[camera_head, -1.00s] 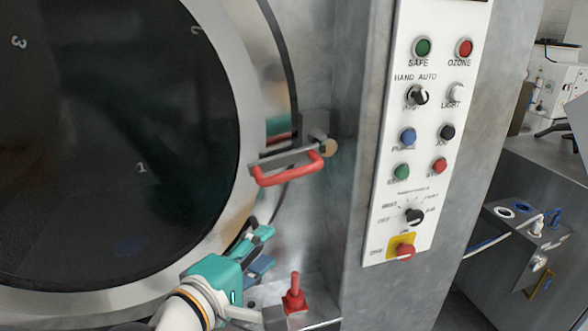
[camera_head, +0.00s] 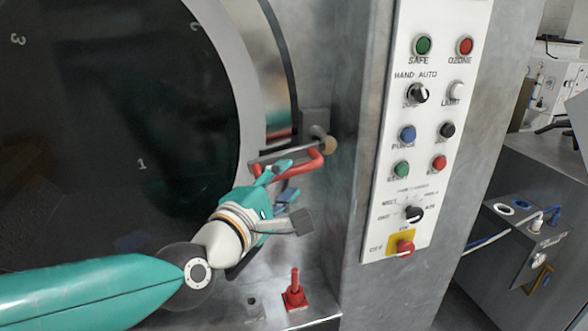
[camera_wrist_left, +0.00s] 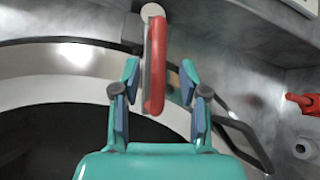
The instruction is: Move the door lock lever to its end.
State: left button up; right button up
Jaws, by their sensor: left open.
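A red looped lever (camera_head: 301,165) sits on a grey metal bar at the right rim of the round door, by a tan knob (camera_head: 329,144). My left gripper (camera_head: 287,180) is open just below and in front of this lever. In the left wrist view the red lever (camera_wrist_left: 157,62) lies lengthwise between the two spread fingers of my left gripper (camera_wrist_left: 160,77), with a gap on each side. Part of the lever is hidden behind a finger in the head view. My right gripper is not in view.
A small red upright lever (camera_head: 294,292) stands on the metal ledge below. The white control panel (camera_head: 419,125) with buttons and knobs is on the column to the right. The dark door glass (camera_head: 100,130) fills the left.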

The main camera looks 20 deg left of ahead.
aim_at(291, 175)
pick_arm(q)
jog(key=shift+w+d+p, duration=0.2)
jog(key=shift+w+p, duration=0.05)
jog(key=shift+w, duration=0.9)
jog(key=shift+w+d+p, duration=0.2)
jog(key=shift+w, duration=0.9)
grip_shut()
jog(key=shift+a, duration=0.1)
